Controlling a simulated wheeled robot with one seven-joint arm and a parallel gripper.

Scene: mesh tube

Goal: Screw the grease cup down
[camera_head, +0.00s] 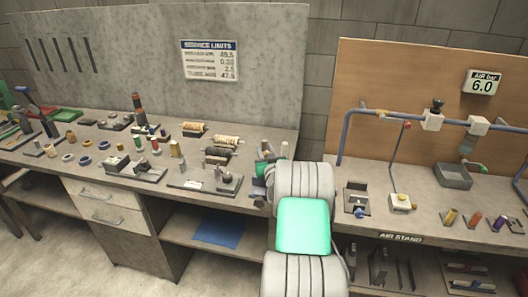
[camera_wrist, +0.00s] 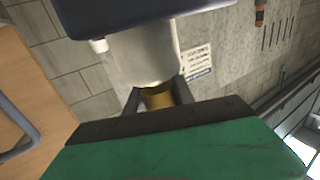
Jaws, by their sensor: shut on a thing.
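My gripper (camera_wrist: 157,98) is shut on a brass-coloured piece, which looks like the grease cup (camera_wrist: 157,97), in the wrist view. A dark finger stands on each side of it. The cup's far end meets a pale round body (camera_wrist: 146,58), which joins a dark block (camera_wrist: 125,12) at the picture's top edge. I cannot tell how far the cup is seated or whether any thread shows. In the head view my arm hides most of the gripper and the cup at the bench's right end.
The left bench (camera_head: 95,160) holds many small parts, rings and fixtures near my gripper, including a grey fixture (camera_head: 229,180). The right bench has a blue pipe rig (camera_head: 346,140), a grey tray (camera_head: 454,175) and coloured cylinders. A gap separates the benches, and my arm occupies it.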

